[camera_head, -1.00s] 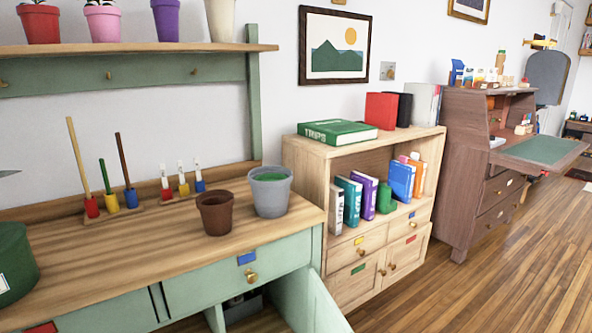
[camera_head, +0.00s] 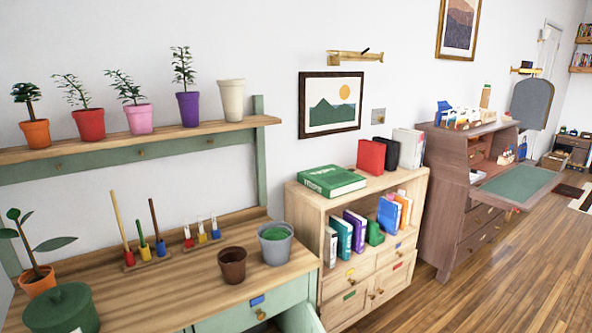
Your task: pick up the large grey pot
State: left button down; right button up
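The large grey pot (camera_head: 276,249) stands upright near the right end of the wooden worktop of the green bench. Its inside shows green. A smaller brown pot (camera_head: 232,266) stands just to its left, close to it. Neither of my grippers is in the view.
The worktop (camera_head: 180,293) also holds coloured tool stands (camera_head: 140,252), a green lidded container (camera_head: 62,310) and a potted plant (camera_head: 38,278). A shelf (camera_head: 150,139) with several pots hangs above. A bookcase (camera_head: 306,203) stands to the right; wooden floor (camera_head: 440,300) is open at front right.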

aim_at(275, 253)
jog(key=l+u, duration=0.25)
jog(key=l, duration=0.35)
jog(key=i+l+u, duration=0.2)
jog(key=l, duration=0.35)
jog(key=k+l+u, duration=0.25)
jog(key=l, duration=0.35)
jog(key=l+u, duration=0.2)
jog(key=l, duration=0.4)
jog(key=k+l+u, duration=0.1)
jog(key=l+u, duration=0.15)
jog(key=l, duration=0.3)
